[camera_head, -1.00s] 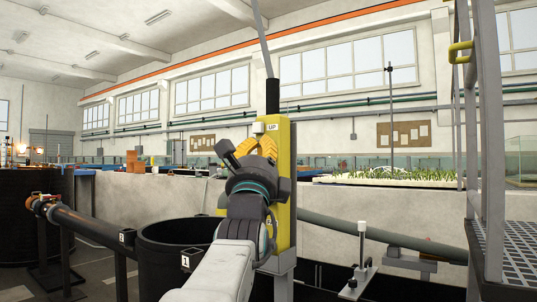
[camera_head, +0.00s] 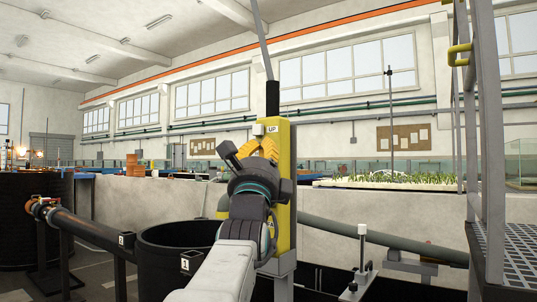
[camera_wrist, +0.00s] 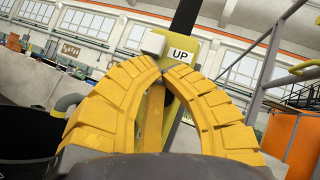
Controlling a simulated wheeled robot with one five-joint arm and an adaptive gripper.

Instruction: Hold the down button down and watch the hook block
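The yellow control pendant (camera_head: 284,170) stands upright with a black cable (camera_head: 272,98) rising from its top. A pale button (camera_head: 257,130) sits beside the "UP" label (camera_head: 272,128); the button (camera_wrist: 153,42) and label (camera_wrist: 180,55) also show in the wrist view. My gripper (camera_head: 262,148) is in front of the pendant, just below that button. In the wrist view, its ridged yellow fingers (camera_wrist: 164,71) meet at the tips, with nothing seen between them. The down button is hidden behind my gripper, so contact cannot be told. I cannot make out the hook block.
A black round tank (camera_head: 178,236) stands below left, with a dark pipe (camera_head: 85,229) beside it. A grey stair frame and grating (camera_head: 520,255) stand at the right. A pale wall (camera_head: 350,215) runs behind the pendant.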

